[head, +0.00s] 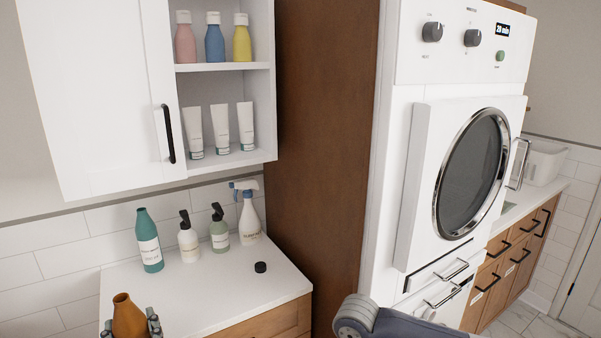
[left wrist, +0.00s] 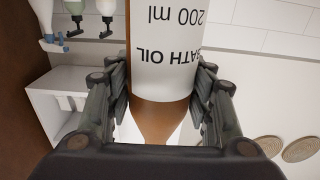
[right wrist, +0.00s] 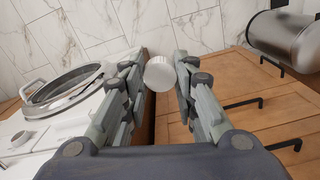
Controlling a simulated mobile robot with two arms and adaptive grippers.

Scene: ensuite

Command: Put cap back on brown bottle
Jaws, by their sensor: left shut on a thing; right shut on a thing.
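The brown bottle (head: 127,316) is at the bottom left of the head view, its narrow top bare and pointing up. My left gripper (head: 131,328) is shut around it. In the left wrist view, the bottle (left wrist: 158,118) has a white "BATH OIL 200 ml" label, upside down, between the fingers of my left gripper (left wrist: 160,105). My right gripper (right wrist: 160,78) is shut on a small white ribbed cap (right wrist: 160,73), held at the fingertips. The right gripper and this cap are outside the head view, so their distance from the bottle is unclear.
A teal bottle (head: 149,242), two pump bottles (head: 188,240) (head: 219,230) and a spray bottle (head: 249,220) stand on the white counter (head: 205,295). A black cap (head: 260,267) lies at its right. An open-shelved cabinet (head: 100,90) hangs above. A tall washer unit (head: 455,180) stands right.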

